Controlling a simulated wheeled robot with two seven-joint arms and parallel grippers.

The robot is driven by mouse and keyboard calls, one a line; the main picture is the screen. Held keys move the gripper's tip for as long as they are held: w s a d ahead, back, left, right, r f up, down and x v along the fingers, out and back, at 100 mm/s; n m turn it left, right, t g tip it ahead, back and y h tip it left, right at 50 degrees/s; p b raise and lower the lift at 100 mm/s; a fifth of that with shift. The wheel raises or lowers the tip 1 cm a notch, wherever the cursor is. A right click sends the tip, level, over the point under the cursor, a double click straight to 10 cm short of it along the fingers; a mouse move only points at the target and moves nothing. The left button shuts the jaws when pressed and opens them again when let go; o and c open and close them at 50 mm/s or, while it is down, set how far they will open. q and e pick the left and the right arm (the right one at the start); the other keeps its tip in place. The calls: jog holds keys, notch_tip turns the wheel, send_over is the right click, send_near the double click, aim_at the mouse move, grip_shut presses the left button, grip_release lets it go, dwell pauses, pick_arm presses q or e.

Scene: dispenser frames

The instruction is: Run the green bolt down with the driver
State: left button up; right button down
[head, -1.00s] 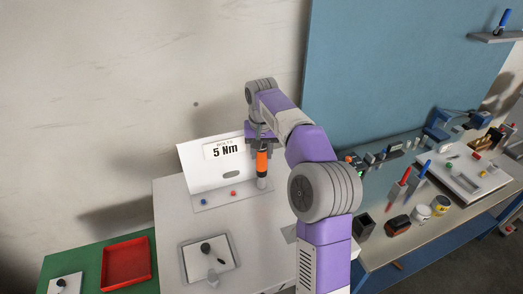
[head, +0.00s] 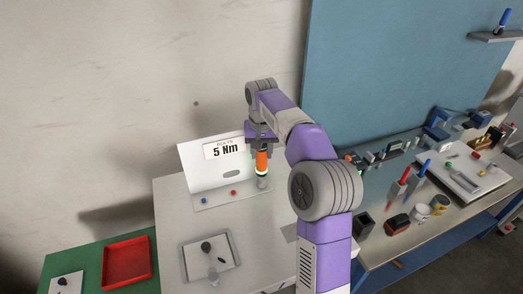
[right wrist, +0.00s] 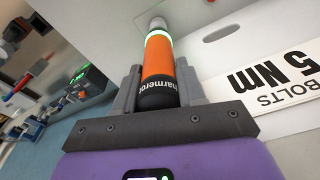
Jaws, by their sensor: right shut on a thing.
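My right gripper (head: 262,149) is shut on the orange and black driver (head: 262,161), which hangs upright with its grey nose down at the right end of the bolt plate (head: 214,202). A ring near the driver's nose glows green. The right wrist view also shows the driver (right wrist: 158,65) between the two grey fingers, with the lit ring and grey nose beyond them. I cannot see the green bolt; the driver's nose covers the spot beneath it. A blue bolt (head: 204,201) and a red bolt (head: 233,192) stand on the plate to the left. My left gripper is not in view.
A white panel marked "5 Nm" (head: 216,158) leans behind the plate. A grey-rimmed tray (head: 184,258) with a dark-topped item lies in front, and a red tray (head: 127,262) to the left. The bench at right (head: 410,247) holds several tools and pots.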

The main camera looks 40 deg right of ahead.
jog(key=shift+r+p, duration=2.1)
jog(key=shift+r, duration=0.45)
jog(key=shift+s+f, duration=0.1)
